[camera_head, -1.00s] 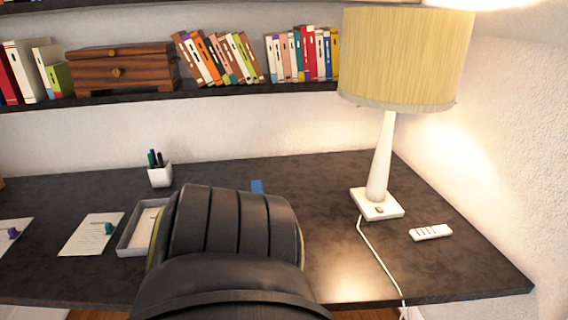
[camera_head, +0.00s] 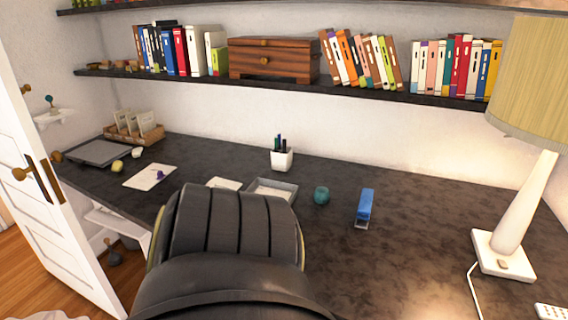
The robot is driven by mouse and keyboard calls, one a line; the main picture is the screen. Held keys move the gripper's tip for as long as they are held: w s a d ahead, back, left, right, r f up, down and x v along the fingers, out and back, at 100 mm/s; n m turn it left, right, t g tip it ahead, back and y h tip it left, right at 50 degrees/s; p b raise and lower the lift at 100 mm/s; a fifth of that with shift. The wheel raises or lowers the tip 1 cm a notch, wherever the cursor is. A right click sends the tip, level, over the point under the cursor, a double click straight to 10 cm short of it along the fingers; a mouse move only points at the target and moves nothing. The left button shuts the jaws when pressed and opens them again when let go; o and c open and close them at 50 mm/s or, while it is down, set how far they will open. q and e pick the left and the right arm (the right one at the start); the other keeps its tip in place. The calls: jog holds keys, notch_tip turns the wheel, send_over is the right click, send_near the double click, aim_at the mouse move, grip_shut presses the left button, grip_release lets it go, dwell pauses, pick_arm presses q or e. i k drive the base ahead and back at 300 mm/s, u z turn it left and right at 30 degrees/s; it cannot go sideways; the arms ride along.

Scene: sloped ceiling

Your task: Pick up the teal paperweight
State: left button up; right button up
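A small round teal object (camera_head: 321,195) stands on the dark desk, between a grey tray and a blue stapler. It may be the paperweight, but its kind is not clear at this size. In the earlier frame another small teal piece lay on a sheet of paper left of the tray. Neither of my grippers is in view.
A white door (camera_head: 50,190) is at left. A shelf (camera_head: 290,87) runs above.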

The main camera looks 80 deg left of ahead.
aim_at(321, 194)
jog(key=u, duration=2.25)
